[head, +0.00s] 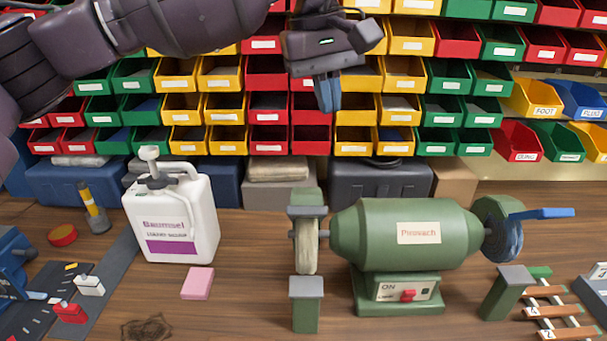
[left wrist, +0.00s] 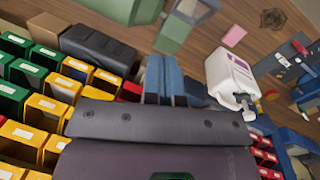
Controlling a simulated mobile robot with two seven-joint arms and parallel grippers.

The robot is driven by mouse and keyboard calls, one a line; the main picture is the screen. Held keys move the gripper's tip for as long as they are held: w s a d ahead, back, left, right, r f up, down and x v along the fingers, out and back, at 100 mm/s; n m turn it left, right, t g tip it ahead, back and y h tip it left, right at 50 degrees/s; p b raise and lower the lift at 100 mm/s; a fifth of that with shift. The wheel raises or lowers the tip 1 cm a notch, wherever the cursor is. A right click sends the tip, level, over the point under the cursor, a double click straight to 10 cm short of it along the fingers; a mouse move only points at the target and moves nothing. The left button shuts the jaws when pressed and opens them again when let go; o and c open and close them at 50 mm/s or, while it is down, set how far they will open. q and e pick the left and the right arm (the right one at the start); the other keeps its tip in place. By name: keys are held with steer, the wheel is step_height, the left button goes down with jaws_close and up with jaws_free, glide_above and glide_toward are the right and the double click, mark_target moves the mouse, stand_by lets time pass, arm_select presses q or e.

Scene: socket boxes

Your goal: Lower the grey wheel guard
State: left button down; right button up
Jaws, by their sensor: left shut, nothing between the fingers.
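The green bench grinder (head: 405,235) stands on the wooden bench. At its left end, a grey wheel guard (head: 308,211) sits above the pale wheel (head: 306,247), below a green housing. I cannot tell the guard's exact tilt. A blue guard (head: 542,213) sticks out beside the right wheel (head: 503,240). My left gripper (head: 328,96) is shut and empty, pointing down, high above and slightly right of the grey guard. Its blue fingers (left wrist: 170,82) also show in the left wrist view, with part of the green grinder (left wrist: 174,25) beyond them. My right gripper is out of view.
Grey-topped green rests (head: 305,305) (head: 505,292) stand before the wheels. A white jug (head: 172,220) and pink block (head: 197,284) are to the left. Coloured bins (head: 268,105) fill the back wall. A wooden rack (head: 555,311) is at right.

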arm_select(q)
steer(key=a+m+y, duration=0.2)
steer(key=a, duration=0.1)
glide_toward(307, 213)
steer(key=w+f, duration=0.4)
steer(key=w, duration=0.1)
steer(key=s+f, duration=0.1)
steer(key=s+f+p, duration=0.1)
steer(key=shift+s+d+m, duration=0.15)
steer(key=shift+s+m, duration=0.2)
steer(key=shift+m, duration=0.05)
steer(key=shift+s+f, duration=0.2)
steer(key=shift+f, duration=0.1)
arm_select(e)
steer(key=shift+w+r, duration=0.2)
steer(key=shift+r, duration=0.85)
